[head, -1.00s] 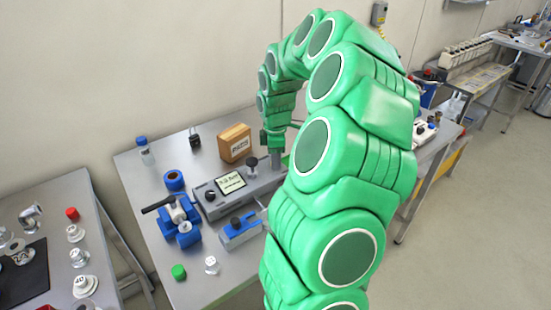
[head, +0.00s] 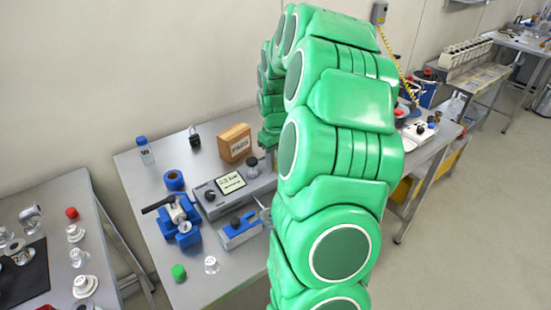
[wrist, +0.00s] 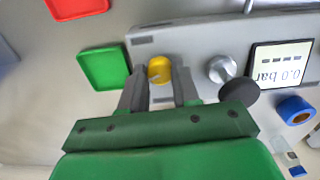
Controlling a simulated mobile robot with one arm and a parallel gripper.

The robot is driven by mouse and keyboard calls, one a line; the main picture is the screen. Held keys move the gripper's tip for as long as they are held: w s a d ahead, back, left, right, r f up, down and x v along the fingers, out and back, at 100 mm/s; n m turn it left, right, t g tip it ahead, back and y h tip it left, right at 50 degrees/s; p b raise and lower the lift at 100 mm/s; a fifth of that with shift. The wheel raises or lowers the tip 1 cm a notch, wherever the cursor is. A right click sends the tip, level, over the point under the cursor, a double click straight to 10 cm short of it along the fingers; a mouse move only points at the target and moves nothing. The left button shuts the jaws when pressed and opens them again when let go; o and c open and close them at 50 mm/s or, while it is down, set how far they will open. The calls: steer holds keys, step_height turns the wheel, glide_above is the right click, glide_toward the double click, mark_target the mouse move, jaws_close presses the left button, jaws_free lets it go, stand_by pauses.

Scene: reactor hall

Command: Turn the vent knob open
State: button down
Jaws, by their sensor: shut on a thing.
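A small yellow knob (wrist: 159,69), which I take as the vent knob, sits at the end of a grey instrument box (wrist: 200,38) in the wrist view. My gripper (wrist: 160,88) has one finger on each side of the knob and is shut on it. The box's display (wrist: 281,64) appears upside down and seems to read 0.0 bar. The box (head: 218,204) also shows in the head view, where my green arm hides the knob and my fingertips. A mark on the knob is too small to read.
A black-topped metal post (wrist: 238,92) stands close beside my gripper. Green (wrist: 103,68) and red (wrist: 78,6) trays lie off the box's end. A wooden box (head: 235,143) stands behind the instrument, and a blue clamp (head: 180,220) stands to its left.

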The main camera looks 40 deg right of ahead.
steer(key=m, duration=0.6)
steer(key=shift+m, duration=0.3)
steer(key=m, duration=0.6)
stand_by(0.4)
steer(key=c, duration=0.8)
jaws_free()
steer(key=shift+r, duration=3.9)
